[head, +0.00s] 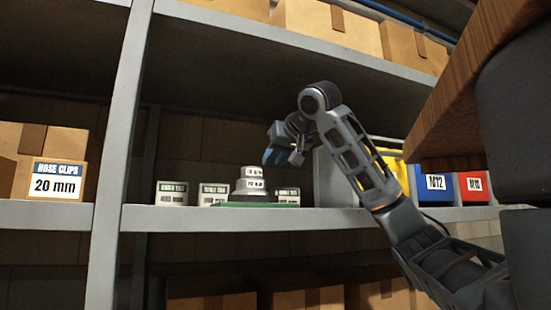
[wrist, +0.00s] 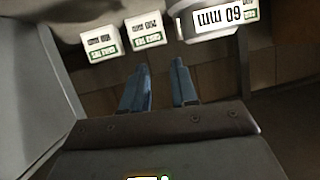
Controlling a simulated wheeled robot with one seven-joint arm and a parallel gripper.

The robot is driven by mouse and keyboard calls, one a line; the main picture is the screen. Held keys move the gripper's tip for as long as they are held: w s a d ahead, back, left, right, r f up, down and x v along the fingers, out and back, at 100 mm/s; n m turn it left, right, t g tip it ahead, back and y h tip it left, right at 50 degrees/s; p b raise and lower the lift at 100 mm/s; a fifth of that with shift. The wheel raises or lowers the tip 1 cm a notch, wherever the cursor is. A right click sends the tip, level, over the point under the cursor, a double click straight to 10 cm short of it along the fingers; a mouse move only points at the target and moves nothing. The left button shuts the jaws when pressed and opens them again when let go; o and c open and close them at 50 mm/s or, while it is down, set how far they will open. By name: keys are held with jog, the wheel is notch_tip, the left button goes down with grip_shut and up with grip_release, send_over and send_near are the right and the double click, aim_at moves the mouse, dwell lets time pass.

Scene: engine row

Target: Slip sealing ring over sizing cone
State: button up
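The sizing cone (head: 250,185) is a pale stepped piece with labelled tiers. It stands upright on a green base (head: 258,205) on the middle shelf. I cannot make out a sealing ring in either view.
Small white boxes with green labels (head: 172,193) stand beside the cone, and also show in the wrist view (wrist: 144,30). A grey panel (head: 333,178) stands right of the cone, with blue (head: 434,187) and red (head: 473,187) bins farther right. An upright post (head: 118,150) is left.

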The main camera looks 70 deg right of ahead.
jog(key=shift+o, duration=1.3)
jog(key=b+v, duration=0.1)
jog(key=v, duration=0.6)
jog(key=shift+s+a+b, duration=0.25)
jog(key=shift+a+b, duration=0.05)
jog(key=shift+r, duration=0.1)
